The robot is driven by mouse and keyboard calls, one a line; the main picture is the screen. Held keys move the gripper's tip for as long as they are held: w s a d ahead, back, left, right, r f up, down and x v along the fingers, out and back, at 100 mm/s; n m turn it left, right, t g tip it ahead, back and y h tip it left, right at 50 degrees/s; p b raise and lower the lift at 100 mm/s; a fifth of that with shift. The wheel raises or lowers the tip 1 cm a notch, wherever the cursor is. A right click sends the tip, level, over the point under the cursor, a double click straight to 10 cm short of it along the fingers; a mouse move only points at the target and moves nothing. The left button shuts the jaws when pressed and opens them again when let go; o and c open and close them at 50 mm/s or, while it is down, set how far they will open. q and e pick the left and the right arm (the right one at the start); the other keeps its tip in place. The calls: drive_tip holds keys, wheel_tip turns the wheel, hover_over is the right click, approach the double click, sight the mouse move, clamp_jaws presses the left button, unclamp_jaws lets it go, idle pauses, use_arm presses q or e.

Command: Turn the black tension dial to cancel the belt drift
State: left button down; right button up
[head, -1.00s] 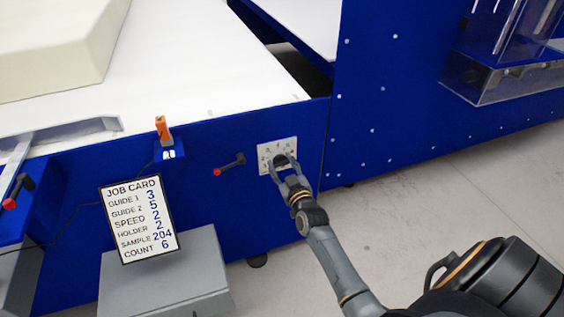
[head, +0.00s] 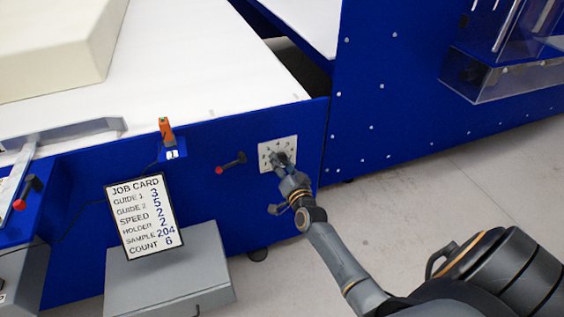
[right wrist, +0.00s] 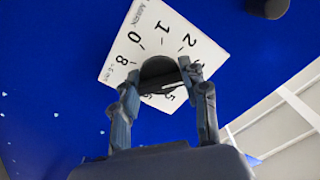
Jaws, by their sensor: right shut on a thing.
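The black tension dial (right wrist: 157,68) sits on a white numbered plate on the blue machine side, seen close in the right wrist view. The plate (right wrist: 120,60) shows printed numbers around the dial. It also shows in the head view (head: 264,154), where my gripper mostly hides the dial. My right gripper (right wrist: 160,84) is shut on the dial, one finger on each side of it. In the head view, the right gripper (head: 281,161) reaches up to the plate from below right. Which number the dial points to cannot be told. My left gripper is not in view.
A red-tipped lever (head: 231,163) is just left of the plate. An orange-topped tool (head: 166,131) stands in a blue holder. A job card (head: 143,217) stands over a grey box (head: 170,280). The white belt (head: 200,85) carries a foam block (head: 50,45). Floor is clear at right.

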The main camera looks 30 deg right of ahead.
drive_tip(key=shift+m, duration=1)
drive_tip(key=m, duration=0.3)
drive_tip(key=shift+m, duration=0.3)
drive_tip(key=shift+m+b, duration=0.45)
drive_tip(key=shift+m, duration=1.55)
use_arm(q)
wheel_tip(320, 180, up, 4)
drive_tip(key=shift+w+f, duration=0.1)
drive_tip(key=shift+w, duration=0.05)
use_arm(e)
drive_tip(key=shift+m, duration=0.3)
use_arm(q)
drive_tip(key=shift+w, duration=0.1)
use_arm(e)
drive_tip(key=o, duration=1.2)
drive_tip(key=shift+c, duration=0.2)
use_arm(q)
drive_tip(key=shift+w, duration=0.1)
